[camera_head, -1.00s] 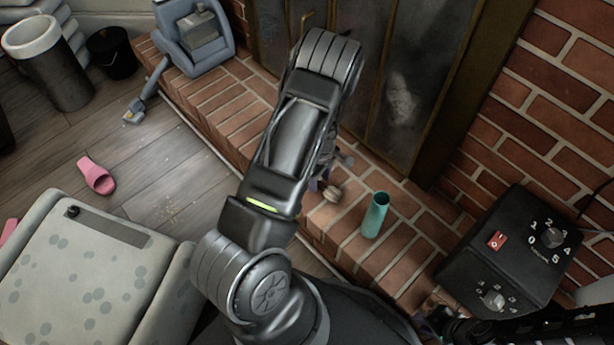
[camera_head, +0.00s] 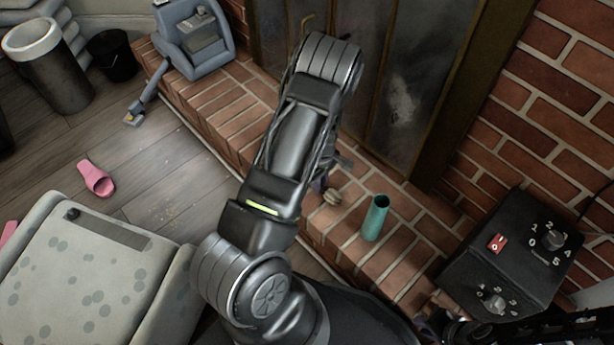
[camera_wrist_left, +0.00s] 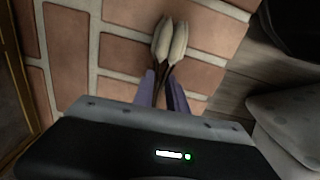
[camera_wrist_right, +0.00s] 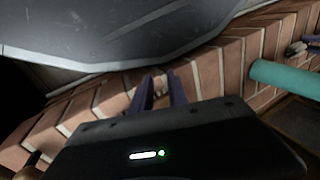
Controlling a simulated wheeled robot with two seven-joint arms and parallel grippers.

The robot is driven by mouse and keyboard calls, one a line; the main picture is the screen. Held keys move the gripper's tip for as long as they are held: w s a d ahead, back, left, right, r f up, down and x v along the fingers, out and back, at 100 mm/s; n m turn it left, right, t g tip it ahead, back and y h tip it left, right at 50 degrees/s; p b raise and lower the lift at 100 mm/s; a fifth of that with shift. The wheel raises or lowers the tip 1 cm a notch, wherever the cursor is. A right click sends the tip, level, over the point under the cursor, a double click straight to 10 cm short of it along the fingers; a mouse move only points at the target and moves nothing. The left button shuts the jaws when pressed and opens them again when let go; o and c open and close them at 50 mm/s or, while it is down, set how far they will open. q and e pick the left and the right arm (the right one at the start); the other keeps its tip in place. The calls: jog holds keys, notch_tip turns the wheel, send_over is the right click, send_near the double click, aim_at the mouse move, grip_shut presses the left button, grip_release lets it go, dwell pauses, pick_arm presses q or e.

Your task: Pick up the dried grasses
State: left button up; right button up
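The dried grasses are pale, plump heads on dark brown stems. In the left wrist view the dried grasses (camera_wrist_left: 170,40) extend out over the brick hearth, with their stems between the two purple fingers of my left gripper (camera_wrist_left: 163,82). Whether the fingers press on the stems cannot be made out. In the head view the heads of the grasses (camera_head: 332,195) show low at the hearth, just beyond my left forearm, which hides most of the hand. My right gripper (camera_wrist_right: 160,85) is empty, with a gap between its fingers, near the brick edge.
A teal cylinder (camera_head: 376,218) stands on the hearth right of the grasses. A black box with dials (camera_head: 507,255) is at the right. A blue-grey vacuum-like device (camera_head: 190,45) is at the back left. A pink slipper (camera_head: 97,178) lies on the floor near a spotted chair (camera_head: 75,280).

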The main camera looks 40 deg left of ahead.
pick_arm(q)
grip_shut()
notch_tip(320, 180, up, 10)
jog(key=p, duration=0.3)
jog(key=shift+p, duration=0.4)
jog(key=shift+a, duration=0.1)
dwell(0.5)
